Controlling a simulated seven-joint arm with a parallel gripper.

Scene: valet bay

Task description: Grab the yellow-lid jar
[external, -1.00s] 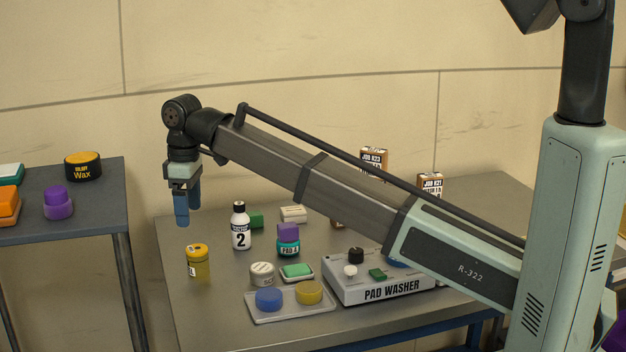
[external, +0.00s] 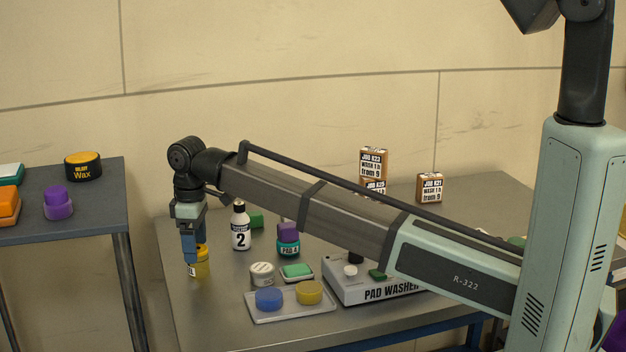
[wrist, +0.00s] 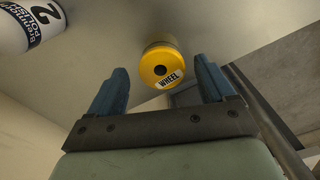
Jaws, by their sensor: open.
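The yellow-lid jar (external: 203,262) stands upright near the left edge of the grey table. In the wrist view its round yellow lid (wrist: 161,65), labelled "WHEEL", shows just beyond the fingertips, between their lines. My gripper (external: 190,252) is over the jar and partly hides its left and upper side in the external view. In the wrist view the two blue fingers of my gripper (wrist: 161,80) are spread apart, with nothing clamped between them. Whether the fingers touch the jar I cannot tell.
A white bottle marked 2 (external: 241,229) stands close to the jar's right, also in the wrist view (wrist: 28,24). A white round tin (external: 262,274), a pad tray (external: 289,313) and the pad washer (external: 345,284) lie further right. The table's left edge is near.

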